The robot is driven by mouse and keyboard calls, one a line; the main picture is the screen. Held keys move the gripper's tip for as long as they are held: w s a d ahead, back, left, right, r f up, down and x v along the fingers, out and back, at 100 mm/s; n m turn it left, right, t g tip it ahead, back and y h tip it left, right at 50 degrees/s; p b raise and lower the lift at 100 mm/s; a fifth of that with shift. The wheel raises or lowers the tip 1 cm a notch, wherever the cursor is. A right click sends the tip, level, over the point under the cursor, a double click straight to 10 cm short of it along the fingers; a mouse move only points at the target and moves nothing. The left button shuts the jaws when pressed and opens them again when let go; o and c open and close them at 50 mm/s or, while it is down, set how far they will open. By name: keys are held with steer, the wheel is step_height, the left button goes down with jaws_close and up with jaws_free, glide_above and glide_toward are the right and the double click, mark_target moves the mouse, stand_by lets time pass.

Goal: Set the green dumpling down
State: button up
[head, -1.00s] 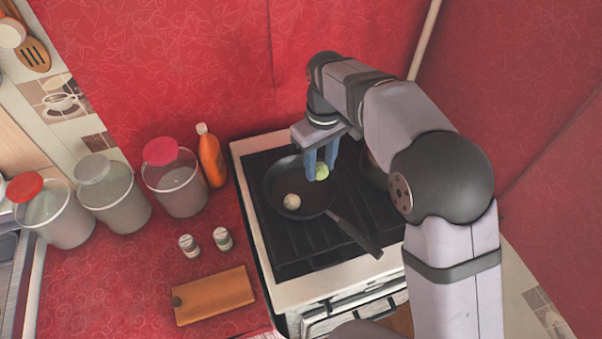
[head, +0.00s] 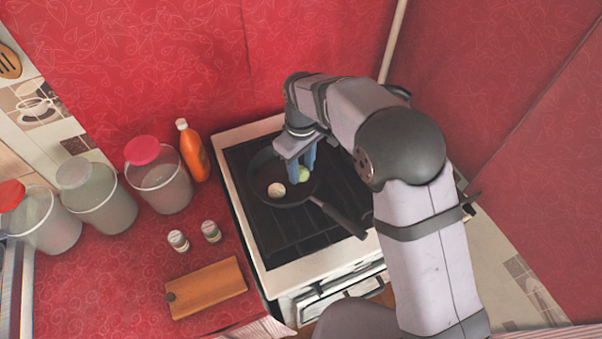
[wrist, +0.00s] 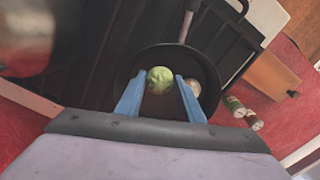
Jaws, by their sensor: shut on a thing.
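The green dumpling (head: 304,174) is a small pale-green ball between the two blue fingers of my gripper (head: 303,165). In the wrist view, the green dumpling (wrist: 160,79) sits at the fingertips of my gripper (wrist: 159,82), shut on it. It is over the right part of the black frying pan (head: 282,203), inside the rim as seen. I cannot tell whether it touches the pan floor. A whitish dumpling (head: 276,189) lies in the pan to the left; in the wrist view it (wrist: 193,87) is just right of the right finger.
The pan is on a stove (head: 258,238), its handle (head: 340,219) pointing to the lower right. Left on the red counter are two small shakers (head: 211,231), a wooden board (head: 206,288), an orange bottle (head: 193,150) and several lidded jars (head: 160,186).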

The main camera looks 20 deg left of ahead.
mark_target(301, 172)
steer(key=shift+f+p, duration=0.65)
steer(key=shift+f, duration=1.2)
steer(key=shift+f, duration=0.15)
steer(key=o, duration=0.6)
step_height(301, 172, up, 12)
steer(key=b, duration=0.2)
steer(key=shift+r+b, duration=0.2)
steer(key=shift+b, duration=0.2)
